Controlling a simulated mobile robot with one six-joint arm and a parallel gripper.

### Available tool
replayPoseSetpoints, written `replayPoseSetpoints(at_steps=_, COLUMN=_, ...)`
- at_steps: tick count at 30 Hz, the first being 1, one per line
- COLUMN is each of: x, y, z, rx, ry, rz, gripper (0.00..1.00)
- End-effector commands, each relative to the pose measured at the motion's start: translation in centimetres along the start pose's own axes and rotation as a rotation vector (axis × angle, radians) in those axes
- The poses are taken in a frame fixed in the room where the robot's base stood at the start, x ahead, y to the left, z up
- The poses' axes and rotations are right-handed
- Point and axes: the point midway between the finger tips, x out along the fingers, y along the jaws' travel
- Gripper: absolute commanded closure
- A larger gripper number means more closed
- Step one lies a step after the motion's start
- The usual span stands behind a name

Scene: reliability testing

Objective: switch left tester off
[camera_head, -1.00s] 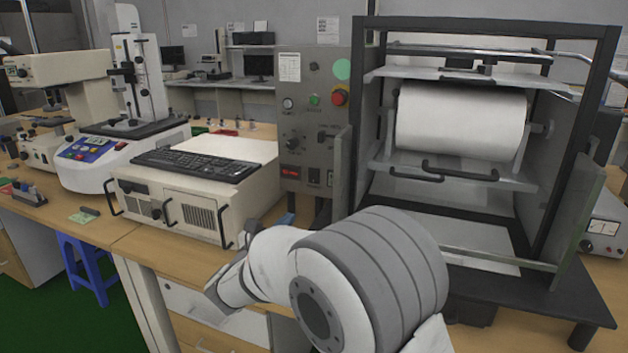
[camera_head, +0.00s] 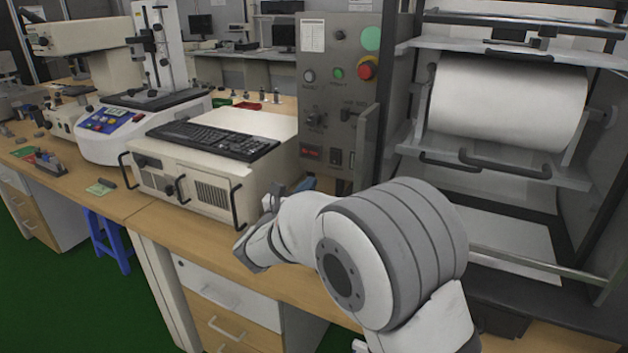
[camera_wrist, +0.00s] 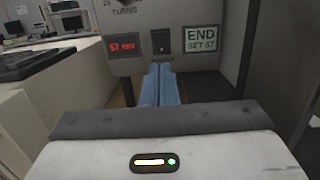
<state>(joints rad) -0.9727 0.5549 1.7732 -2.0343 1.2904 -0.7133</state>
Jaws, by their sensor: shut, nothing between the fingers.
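The tester in front of me has a grey control panel (camera_head: 330,75) with a red emergency button, a green button, knobs and a red display. In the wrist view the red display (camera_wrist: 121,47) reads "57 rev". A black rocker switch (camera_wrist: 160,41) sits to its right. A pale screen (camera_wrist: 201,39) beside it reads "END SET 57". My gripper (camera_wrist: 159,70) has blue fingers closed together and empty. They point at the panel just below the rocker switch; I cannot tell whether they touch it. In the head view my arm partly covers the gripper (camera_head: 304,185).
A large white roller (camera_head: 510,100) in a dark frame stands right of the panel. A cream case (camera_head: 190,190) with a black keyboard (camera_head: 215,138) stands left. A white instrument with a blue panel (camera_head: 110,120) is further left. A blue stool (camera_head: 108,240) stands below the bench.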

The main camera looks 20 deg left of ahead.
Motion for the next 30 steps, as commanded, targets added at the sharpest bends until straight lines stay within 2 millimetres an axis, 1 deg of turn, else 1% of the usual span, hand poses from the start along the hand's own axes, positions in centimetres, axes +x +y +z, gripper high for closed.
replayPoseSetpoints(at_steps=1, x=1.1, y=-0.1, z=-0.1, rx=0.0, ry=-0.001, rz=-0.003, gripper=1.0)
replayPoseSetpoints(at_steps=9, x=7.0, y=-0.2, z=-0.1, rx=0.0, ry=0.0, rz=-0.005, gripper=1.0)
replayPoseSetpoints(at_steps=12, x=8.8, y=-0.2, z=-0.2, rx=-0.001, ry=0.0, rz=-0.004, gripper=1.0)
replayPoseSetpoints(at_steps=15, x=10.3, y=-0.2, z=-0.1, rx=0.0, ry=-0.001, rz=-0.002, gripper=1.0)
replayPoseSetpoints(at_steps=18, x=11.3, y=-0.2, z=-0.1, rx=-0.001, ry=-0.001, rz=-0.003, gripper=1.0)
replayPoseSetpoints(at_steps=21, x=11.9, y=-0.1, z=-0.1, rx=-0.002, ry=0.0, rz=-0.001, gripper=1.0)
replayPoseSetpoints(at_steps=30, x=12.1, y=-0.2, z=0.0, rx=-0.001, ry=0.0, rz=-0.002, gripper=1.0)
